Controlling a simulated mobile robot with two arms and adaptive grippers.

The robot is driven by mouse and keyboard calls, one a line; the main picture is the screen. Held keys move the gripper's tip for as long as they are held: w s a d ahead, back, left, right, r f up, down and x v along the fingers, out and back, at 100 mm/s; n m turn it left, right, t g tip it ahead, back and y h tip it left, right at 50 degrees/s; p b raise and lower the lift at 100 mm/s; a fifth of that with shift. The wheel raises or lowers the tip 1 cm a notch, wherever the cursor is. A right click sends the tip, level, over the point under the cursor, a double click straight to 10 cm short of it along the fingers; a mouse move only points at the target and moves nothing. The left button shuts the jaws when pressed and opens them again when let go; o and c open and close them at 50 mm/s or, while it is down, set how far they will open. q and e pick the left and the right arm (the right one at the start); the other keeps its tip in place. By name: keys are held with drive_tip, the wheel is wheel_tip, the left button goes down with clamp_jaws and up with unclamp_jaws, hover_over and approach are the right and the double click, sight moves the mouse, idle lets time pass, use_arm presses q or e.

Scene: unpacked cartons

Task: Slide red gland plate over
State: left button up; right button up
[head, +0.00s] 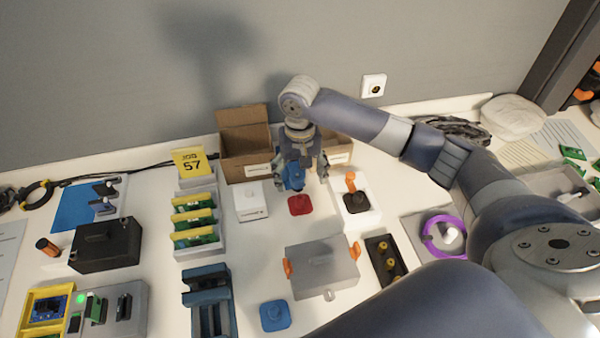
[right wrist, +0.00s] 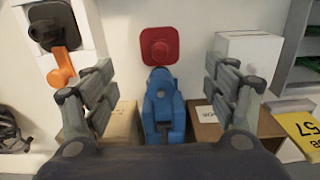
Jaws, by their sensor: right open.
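The red gland plate (head: 300,204), a rounded square with a raised knob, lies flat on the white table in the head view. It also shows at the top middle of the right wrist view (right wrist: 160,46). My right gripper (head: 303,176) is above the table just behind the plate. Its fingers (right wrist: 163,82) are spread wide with no contact on the plate. A blue object (right wrist: 164,108) stands between the fingers in the wrist view, close to the plate. I cannot tell whether it touches a finger. My left gripper is not in view.
A white box (head: 250,201) is left of the plate. A black-and-orange joystick-like part (head: 354,194) is on the right. Cardboard boxes (head: 244,138) stand behind. A grey enclosure (head: 322,268) with orange clips and a blue plate (head: 274,316) are in front.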

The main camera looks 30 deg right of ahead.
sight(300, 197)
wheel_tip(300, 197, down, 10)
drive_tip(key=shift+f, duration=0.1)
idle(0.4)
drive_tip(key=c, duration=1.1)
